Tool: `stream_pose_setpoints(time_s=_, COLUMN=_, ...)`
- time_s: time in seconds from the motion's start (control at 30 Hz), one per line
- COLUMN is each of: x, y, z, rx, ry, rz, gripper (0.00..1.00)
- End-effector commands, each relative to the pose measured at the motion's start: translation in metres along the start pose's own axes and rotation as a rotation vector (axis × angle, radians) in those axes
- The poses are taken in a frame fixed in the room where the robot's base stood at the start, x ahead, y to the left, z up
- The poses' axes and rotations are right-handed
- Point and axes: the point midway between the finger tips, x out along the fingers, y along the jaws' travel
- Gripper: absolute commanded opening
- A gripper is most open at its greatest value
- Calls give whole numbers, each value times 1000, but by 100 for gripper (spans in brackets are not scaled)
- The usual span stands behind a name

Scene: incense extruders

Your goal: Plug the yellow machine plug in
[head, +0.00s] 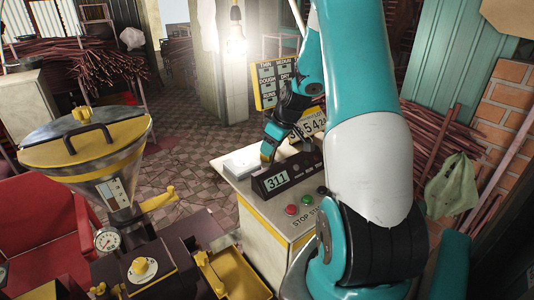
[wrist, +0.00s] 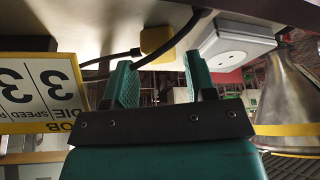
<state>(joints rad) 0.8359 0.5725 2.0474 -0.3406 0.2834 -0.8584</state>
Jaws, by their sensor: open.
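The yellow plug (wrist: 158,40) shows in the wrist view with a black cable (wrist: 112,57) running off to the left. It rests against the pale cabinet top, which appears inverted at the top of that view. A white socket box (wrist: 235,40) with small holes sits to its right, apart from it; it also shows on the cabinet top in the head view (head: 241,161). My gripper (wrist: 160,68) is open, its green fingers either side of the plug's line, with the plug beyond the fingertips and not visibly gripped. In the head view my gripper (head: 268,150) is low over the cabinet top, and I cannot make out the plug.
The cabinet (head: 255,206) carries a display reading 311 (head: 277,182) in front of my gripper, with red and green buttons nearby. A sign board (head: 312,122) stands behind. A yellow-lidded hopper machine (head: 88,138) stands to the left. Patterned floor is clear behind the cabinet.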

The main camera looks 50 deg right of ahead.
Motion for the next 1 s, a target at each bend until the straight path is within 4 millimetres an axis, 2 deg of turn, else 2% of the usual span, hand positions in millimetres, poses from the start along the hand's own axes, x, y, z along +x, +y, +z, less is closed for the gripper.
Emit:
stream_pose_setpoints(time_s=0.27, x=30, y=1, z=-1, rx=1, ry=-1, rz=-1, gripper=51)
stream_pose_setpoints(time_s=0.6, x=32, y=1, z=0, rx=1, ry=0, rz=1, gripper=51)
stream_pose_setpoints(time_s=0.63, x=32, y=1, z=0, rx=1, ry=0, rz=1, gripper=49)
stream_pose_setpoints(time_s=0.77, x=32, y=1, z=0, rx=1, ry=0, rz=1, gripper=19)
stream_pose_setpoints(time_s=1.0, x=32, y=1, z=0, rx=1, ry=0, rz=1, gripper=17)
